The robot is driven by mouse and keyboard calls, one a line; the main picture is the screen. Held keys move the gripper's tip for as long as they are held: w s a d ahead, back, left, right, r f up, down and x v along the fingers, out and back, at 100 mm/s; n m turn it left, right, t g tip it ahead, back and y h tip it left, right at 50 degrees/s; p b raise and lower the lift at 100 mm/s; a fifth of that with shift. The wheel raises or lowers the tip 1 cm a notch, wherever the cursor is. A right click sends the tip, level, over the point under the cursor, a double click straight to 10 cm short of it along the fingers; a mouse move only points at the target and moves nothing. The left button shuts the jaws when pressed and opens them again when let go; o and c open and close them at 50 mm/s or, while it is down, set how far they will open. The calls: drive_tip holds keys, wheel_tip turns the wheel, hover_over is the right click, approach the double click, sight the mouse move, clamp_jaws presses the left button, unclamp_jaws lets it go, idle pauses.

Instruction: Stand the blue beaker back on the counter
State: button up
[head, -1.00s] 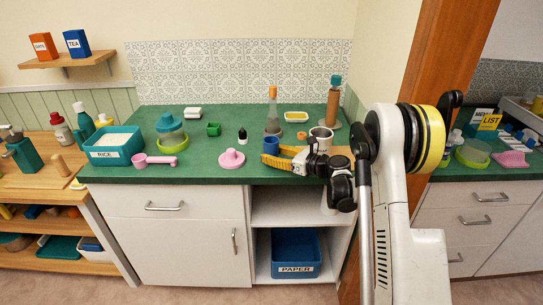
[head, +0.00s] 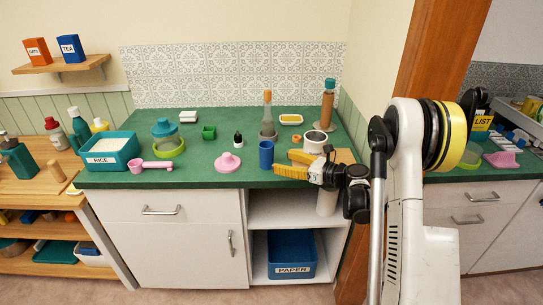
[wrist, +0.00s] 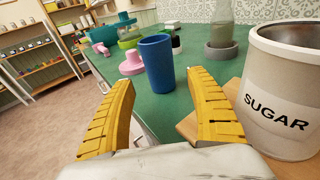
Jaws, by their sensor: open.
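The blue beaker (head: 266,154) stands upright on the green counter (head: 205,176), near its front edge. It also stands upright in the wrist view (wrist: 157,64), seen through the gap beyond the fingertips. My gripper (head: 282,163), with yellow fingers, is open and empty just right of the beaker, pointing at it. A clear gap shows between the beaker and the fingers in the wrist view.
A white sugar canister (wrist: 284,95) stands close beside my right finger, on a wooden board (head: 345,156). A grey-based bottle (head: 267,115) stands behind the beaker. A pink lidded piece (head: 228,163) lies left of it. Free counter lies between them.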

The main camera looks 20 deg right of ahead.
drive_tip(key=s+d+r, duration=0.1)
drive_tip(key=s+d, duration=0.1)
drive_tip(key=s, duration=0.1)
drive_tip(key=shift+s+d+r+p, duration=0.1)
drive_tip(key=shift+d+r+p, duration=0.2)
drive_tip(key=shift+r+p, duration=0.1)
wheel_tip(320, 180, up, 21)
drive_tip(key=w+m+t+h, duration=0.2)
drive_tip(key=m+t+h, duration=0.4)
drive_tip(key=m, duration=0.7)
drive_tip(key=s+d+r+m+h, duration=0.2)
drive_tip(key=s+r+m+h, duration=0.5)
drive_tip(key=m, duration=0.8)
drive_tip(key=s+a+f+m+g+y, duration=0.1)
drive_tip(key=s+a+f+m+g, duration=0.3)
drive_tip(key=s, duration=0.5)
drive_tip(key=s+a+f+m+g+y, duration=0.1)
drive_tip(key=s+a+f+m+g, duration=0.3)
drive_tip(key=s+f, duration=0.5)
drive_tip(key=s+a+f+m+g+y, duration=0.1)
drive_tip(key=s+a+f+m+g, duration=0.2)
drive_tip(key=s, duration=0.6)
wheel_tip(320, 180, down, 3)
drive_tip(key=a+m, duration=0.2)
drive_tip(key=m, duration=0.2)
drive_tip(key=shift+s+a+f+m+g, duration=0.2)
drive_tip(key=shift+s+a+m+g, duration=0.1)
drive_tip(key=shift+a+g, duration=0.1)
